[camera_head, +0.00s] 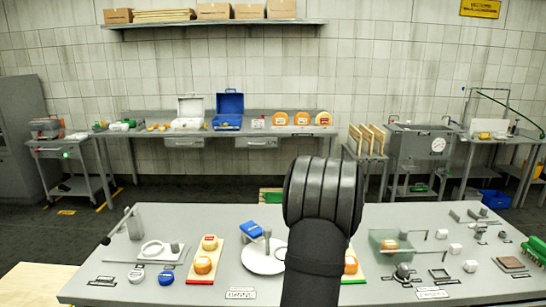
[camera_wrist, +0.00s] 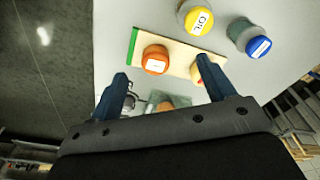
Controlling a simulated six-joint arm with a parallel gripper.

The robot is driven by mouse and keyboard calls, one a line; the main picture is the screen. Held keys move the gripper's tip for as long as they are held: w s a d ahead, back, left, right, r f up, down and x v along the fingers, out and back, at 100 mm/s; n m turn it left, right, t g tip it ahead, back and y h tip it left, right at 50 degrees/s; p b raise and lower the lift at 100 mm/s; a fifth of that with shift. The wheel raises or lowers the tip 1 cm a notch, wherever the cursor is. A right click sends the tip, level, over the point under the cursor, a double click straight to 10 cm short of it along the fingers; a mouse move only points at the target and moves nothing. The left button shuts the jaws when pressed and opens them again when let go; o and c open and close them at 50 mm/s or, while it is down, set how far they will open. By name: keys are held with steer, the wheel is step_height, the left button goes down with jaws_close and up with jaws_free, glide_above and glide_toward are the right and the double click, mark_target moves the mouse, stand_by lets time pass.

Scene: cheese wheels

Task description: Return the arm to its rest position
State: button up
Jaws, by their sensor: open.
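My gripper (camera_wrist: 162,66) shows in the wrist view with its two dark blue fingers spread apart and nothing held between them. Beyond the fingertips lies a pale board (camera_wrist: 178,62) with a green edge. An orange cheese wheel (camera_wrist: 155,59) with a white label sits on it. A second wheel on that board is partly hidden by the right finger. In the head view my black arm rises in the middle and hides part of the bench; the gripper itself is not seen there. Two cheese wheels (camera_head: 203,265) sit on a red-edged board left of the arm.
Dark open floor (camera_wrist: 45,60) lies beyond the bench edge.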

steer(key=w+a+f+m, duration=0.1)
steer(key=w+a+f, duration=0.1)
steer(key=a, duration=0.4)
steer(key=w+a+f+m, duration=0.1)
steer(key=w+a+f, duration=0.1)
steer(key=w+a, duration=0.2)
steer(key=shift+a, duration=0.85)
